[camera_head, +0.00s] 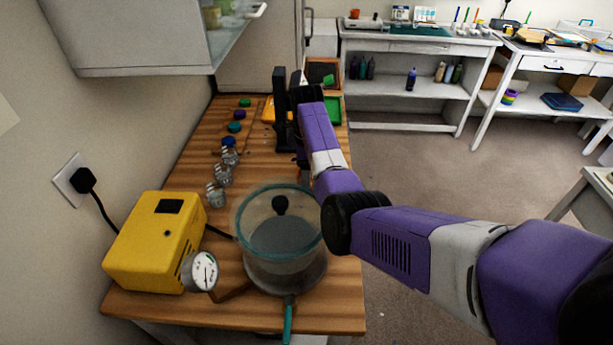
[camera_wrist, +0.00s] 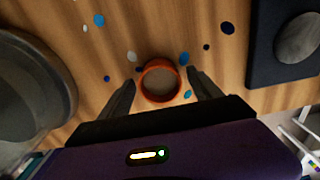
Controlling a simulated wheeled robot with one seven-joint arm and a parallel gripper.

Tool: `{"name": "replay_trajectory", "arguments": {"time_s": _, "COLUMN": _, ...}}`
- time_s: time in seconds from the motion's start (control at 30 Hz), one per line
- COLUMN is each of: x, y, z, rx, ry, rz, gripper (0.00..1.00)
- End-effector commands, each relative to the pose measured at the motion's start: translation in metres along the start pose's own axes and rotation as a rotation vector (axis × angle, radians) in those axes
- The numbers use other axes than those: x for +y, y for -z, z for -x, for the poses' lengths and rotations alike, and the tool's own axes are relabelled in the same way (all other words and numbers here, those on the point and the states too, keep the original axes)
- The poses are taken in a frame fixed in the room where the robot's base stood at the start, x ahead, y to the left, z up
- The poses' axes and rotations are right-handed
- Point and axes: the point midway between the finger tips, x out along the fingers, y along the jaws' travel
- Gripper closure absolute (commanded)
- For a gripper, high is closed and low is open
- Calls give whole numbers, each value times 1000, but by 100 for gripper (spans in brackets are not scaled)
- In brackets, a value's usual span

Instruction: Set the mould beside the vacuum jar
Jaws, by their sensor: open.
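A round orange-rimmed piece (camera_wrist: 145,88), which looks like the mould, sits on the wooden bench in the wrist view. It has a greyish inside. My gripper (camera_wrist: 161,78) is open, with one finger on either side of the mould; I cannot tell whether they touch it. The vacuum jar (camera_head: 284,268) stands at the bench's near end, a clear pot with a teal rim, a black knob and a teal handle. A large round grey vessel (camera_wrist: 30,85) shows at the wrist view's left.
A yellow box (camera_head: 155,245) and a gauge (camera_head: 200,271) stand left of the jar. Several small jars (camera_head: 223,175) line the bench's left side. A dark base with a grey disc (camera_wrist: 300,40) is right of the mould. Coloured spots dot the wood.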

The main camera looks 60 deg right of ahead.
Motion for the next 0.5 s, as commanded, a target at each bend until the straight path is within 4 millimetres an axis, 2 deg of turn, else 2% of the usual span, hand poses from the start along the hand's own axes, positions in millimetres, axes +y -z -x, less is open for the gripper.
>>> {"name": "replay_trajectory", "arguments": {"time_s": 0.4, "x": -1, "y": -1, "z": 88, "rx": -3, "ry": 4, "rz": -1, "gripper": 26}}
{"name": "replay_trajectory", "arguments": {"time_s": 0.5, "x": 0, "y": -1, "z": 102, "rx": -1, "ry": 0, "rz": 1, "gripper": 26}}
